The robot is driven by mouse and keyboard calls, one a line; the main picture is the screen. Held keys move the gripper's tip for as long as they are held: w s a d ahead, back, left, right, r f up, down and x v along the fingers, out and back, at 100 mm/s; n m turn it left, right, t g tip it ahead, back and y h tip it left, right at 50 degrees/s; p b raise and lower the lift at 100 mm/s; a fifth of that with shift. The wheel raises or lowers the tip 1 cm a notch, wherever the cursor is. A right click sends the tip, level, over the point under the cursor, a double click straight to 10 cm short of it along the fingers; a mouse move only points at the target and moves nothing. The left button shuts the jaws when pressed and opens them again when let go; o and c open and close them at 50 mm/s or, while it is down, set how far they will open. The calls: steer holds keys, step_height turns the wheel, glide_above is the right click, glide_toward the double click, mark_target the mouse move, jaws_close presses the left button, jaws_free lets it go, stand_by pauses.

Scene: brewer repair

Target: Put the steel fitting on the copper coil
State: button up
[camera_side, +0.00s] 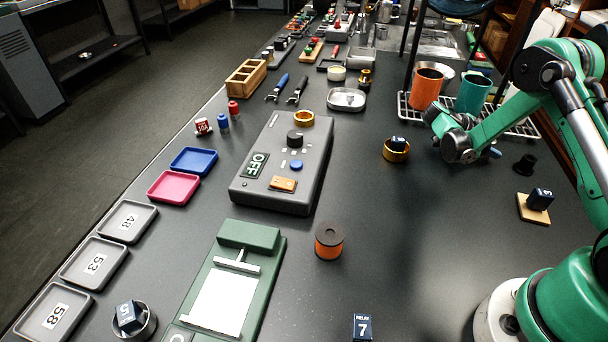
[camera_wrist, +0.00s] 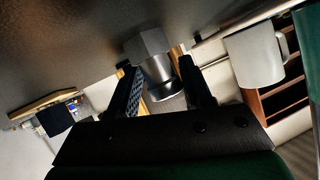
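The steel fitting (camera_wrist: 154,65) shows in the wrist view as a grey faceted part with a shiny round section, lying between and beyond my fingertips. My gripper (camera_wrist: 160,80) is open, with gaps visible beside the fitting. In the side view, a small dark part (camera_side: 525,163) on the table right of my wrist looks like this fitting. My gripper (camera_side: 491,152) is small and mostly hidden there, close to its left. The copper coil (camera_side: 329,242), an orange winding with dark round ends, stands upright on the table at front centre, well away from my gripper.
A relay block on a wooden pad (camera_side: 533,207) stands near the fitting. A gold cup (camera_side: 396,151) holding a dark block is left of my wrist. A wire rack with orange and teal cups (camera_side: 427,88) is behind. The table right of the coil is mostly clear.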

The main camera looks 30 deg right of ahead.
jaws_close()
steer(key=shift+r, duration=0.1)
